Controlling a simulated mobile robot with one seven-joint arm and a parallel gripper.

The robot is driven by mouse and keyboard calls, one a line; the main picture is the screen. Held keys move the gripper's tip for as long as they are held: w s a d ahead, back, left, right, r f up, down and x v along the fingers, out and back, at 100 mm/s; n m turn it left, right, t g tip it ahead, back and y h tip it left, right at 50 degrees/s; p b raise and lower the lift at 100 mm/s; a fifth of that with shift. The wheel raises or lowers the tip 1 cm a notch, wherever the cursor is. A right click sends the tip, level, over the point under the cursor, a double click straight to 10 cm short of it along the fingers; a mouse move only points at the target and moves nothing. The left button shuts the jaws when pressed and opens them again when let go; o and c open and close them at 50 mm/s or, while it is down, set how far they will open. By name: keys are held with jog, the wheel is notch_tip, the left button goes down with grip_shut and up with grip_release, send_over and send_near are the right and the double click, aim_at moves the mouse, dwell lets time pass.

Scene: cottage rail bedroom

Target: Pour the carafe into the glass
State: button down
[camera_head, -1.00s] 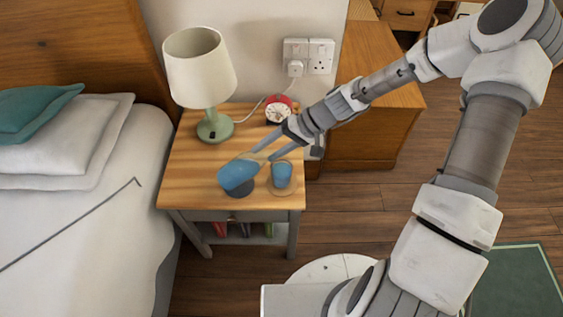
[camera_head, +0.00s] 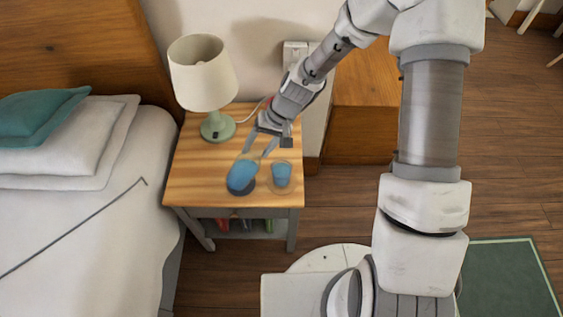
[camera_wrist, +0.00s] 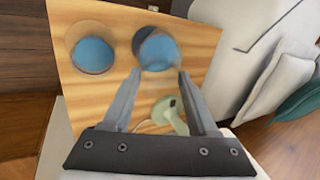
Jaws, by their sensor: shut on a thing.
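The carafe (camera_head: 241,175) is clear with blue in its lower part. It is at the front of the bedside table, over a dark round base or coaster (camera_head: 243,189), and looks tilted. I cannot tell whether it touches the table. My gripper (camera_head: 257,156) is shut on its upper part, with the fingers reaching in from behind. The glass (camera_head: 281,174), also showing blue, stands just right of the carafe on a round pale coaster. In the wrist view the carafe (camera_wrist: 158,51) lies beyond the fingertips, and the glass (camera_wrist: 92,54) is to its left, apart from it.
The wooden bedside table (camera_head: 195,180) bears a green lamp (camera_head: 216,127) with a cream shade at the back left. A red clock behind is mostly hidden by my gripper. The bed (camera_head: 90,220) is at left, and a wooden cabinet (camera_head: 365,120) stands at right.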

aim_at(241, 156)
jog(key=shift+a+r+h+p, duration=0.45)
jog(key=shift+a+h+p, duration=0.15)
jog(key=shift+a+p, duration=0.2)
jog(key=shift+a+h+p, duration=0.75)
jog(key=shift+h+p, duration=0.15)
jog(key=shift+p, duration=0.3)
jog(key=shift+s+a+f+h+p, duration=0.1)
jog(key=shift+a+f+h+p, duration=0.05)
jog(key=shift+a+h+p, duration=0.8)
